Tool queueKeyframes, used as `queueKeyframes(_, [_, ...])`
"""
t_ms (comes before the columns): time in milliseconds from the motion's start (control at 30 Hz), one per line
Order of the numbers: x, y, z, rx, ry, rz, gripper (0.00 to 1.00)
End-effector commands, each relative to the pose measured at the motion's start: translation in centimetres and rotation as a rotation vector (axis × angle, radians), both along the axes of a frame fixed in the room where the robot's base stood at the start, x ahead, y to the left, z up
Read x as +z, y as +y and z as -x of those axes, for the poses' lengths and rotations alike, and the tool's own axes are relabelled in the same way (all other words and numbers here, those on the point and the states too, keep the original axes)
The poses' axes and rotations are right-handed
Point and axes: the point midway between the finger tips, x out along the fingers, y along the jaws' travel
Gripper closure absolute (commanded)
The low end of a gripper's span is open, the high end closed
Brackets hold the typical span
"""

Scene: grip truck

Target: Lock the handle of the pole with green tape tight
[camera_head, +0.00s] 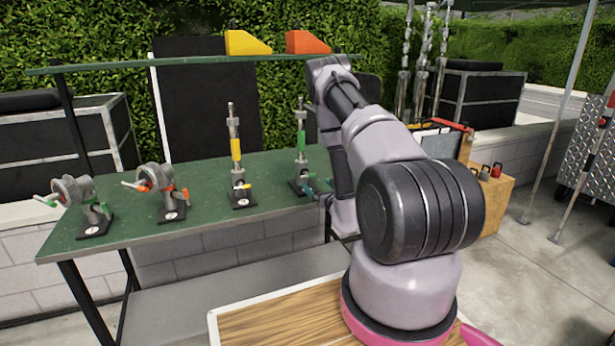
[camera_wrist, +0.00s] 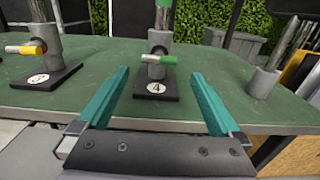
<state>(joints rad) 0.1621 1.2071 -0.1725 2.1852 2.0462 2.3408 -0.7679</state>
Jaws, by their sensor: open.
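The pole with green tape (camera_head: 301,142) stands upright on a black base at the right part of the green table. Its base, marked 4, also shows in the wrist view (camera_wrist: 157,88). Its handle (camera_wrist: 158,59) has a green tip and points right in the wrist view. In the head view the handle is small and close to my gripper. My gripper (camera_wrist: 160,98) is open and empty, with teal fingers on either side of the base as seen by the wrist camera. The fingers appear apart from the handle. In the head view my arm partly hides the gripper.
A pole with yellow tape (camera_head: 235,145) stands to the left; its yellow-tipped handle (camera_wrist: 25,48) shows at wrist-view left. Two clamps (camera_head: 158,187) (camera_head: 80,200) stand further left on the green table (camera_head: 125,222). A shelf (camera_head: 110,66) runs above. Another grey post (camera_wrist: 268,75) stands at wrist-view right.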

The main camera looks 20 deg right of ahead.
Motion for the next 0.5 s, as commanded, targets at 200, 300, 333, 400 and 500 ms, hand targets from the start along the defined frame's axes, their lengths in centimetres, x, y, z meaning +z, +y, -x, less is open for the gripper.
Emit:
queueKeyframes(200, [0.2, 0.0, -4.2, 0.001, -0.004, 0.0, 0.0])
queueKeyframes(300, [0.1, 0.1, -6.1, 0.002, -0.003, 0.0, 0.0])
queueKeyframes(333, [0.1, 0.1, -6.6, 0.003, -0.003, -0.001, 0.0])
queueKeyframes(400, [0.1, 0.1, -7.6, 0.003, -0.002, -0.001, 0.0])
queueKeyframes(500, [0.1, 0.1, -8.7, 0.002, -0.002, -0.001, 0.0])
